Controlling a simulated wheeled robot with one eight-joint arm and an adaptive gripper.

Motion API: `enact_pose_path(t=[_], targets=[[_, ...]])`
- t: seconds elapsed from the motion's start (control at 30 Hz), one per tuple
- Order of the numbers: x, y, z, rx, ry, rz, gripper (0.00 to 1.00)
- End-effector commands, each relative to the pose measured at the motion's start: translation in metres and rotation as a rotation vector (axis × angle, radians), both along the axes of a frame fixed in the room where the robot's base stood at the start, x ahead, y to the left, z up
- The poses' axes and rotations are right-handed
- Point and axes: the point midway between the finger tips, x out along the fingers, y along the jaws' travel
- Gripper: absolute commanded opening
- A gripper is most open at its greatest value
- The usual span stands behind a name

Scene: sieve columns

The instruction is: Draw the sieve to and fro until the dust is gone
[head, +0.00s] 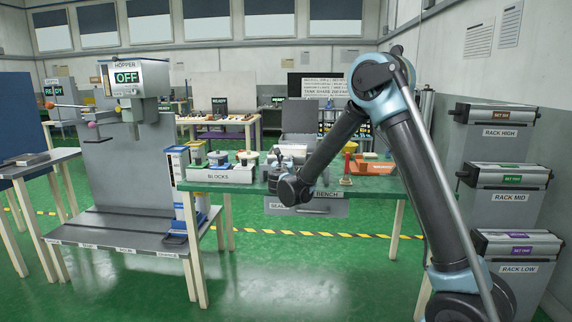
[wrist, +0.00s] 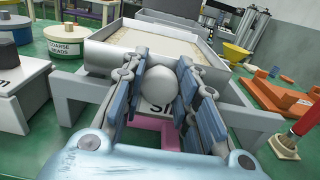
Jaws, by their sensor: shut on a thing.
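The sieve is a grey tray (wrist: 108,54) with a layer of beige material (wrist: 165,42) in it, seen ahead of my gripper in the wrist view. A pale round knob (wrist: 161,93) stands at its near end. My gripper (wrist: 163,78) is shut on this knob, its blue-grey jointed fingers on either side. A label beneath the knob is mostly hidden. Grey side rails (wrist: 250,112) flank the sieve, and a pink part (wrist: 152,133) shows below. In the head view my gripper (head: 283,160) is over the green bench (head: 360,187); my arm's end hides most of the sieve there.
A coarse beads tub (wrist: 63,43) and a grey labelled block (wrist: 10,100) stand to the left. An orange tray (wrist: 277,97), a yellow bowl (wrist: 235,54) and a red-handled tool (wrist: 304,120) are to the right. The hopper (head: 135,78) reads OFF at far left.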

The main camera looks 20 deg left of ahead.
Motion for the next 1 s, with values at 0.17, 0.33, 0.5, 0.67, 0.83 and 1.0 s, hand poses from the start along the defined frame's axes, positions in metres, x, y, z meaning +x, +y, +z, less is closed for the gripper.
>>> enact_pose_path(t=[0.17, 0.33, 0.5, 0.67, 0.83, 1.0], targets=[[0.004, -0.014, 0.0, 0.0, 0.0, -0.002, 0.0], [0.012, -0.049, 0.0, 0.0, 0.0, -0.004, 0.0], [0.017, -0.071, 0.0, 0.0, 0.0, -0.002, 0.0], [0.017, -0.071, 0.0, 0.0, 0.0, -0.001, 0.0], [0.017, -0.07, 0.0, 0.0, 0.0, 0.0, 0.41], [0.017, -0.07, 0.0, 0.0, 0.0, 0.0, 0.48]])
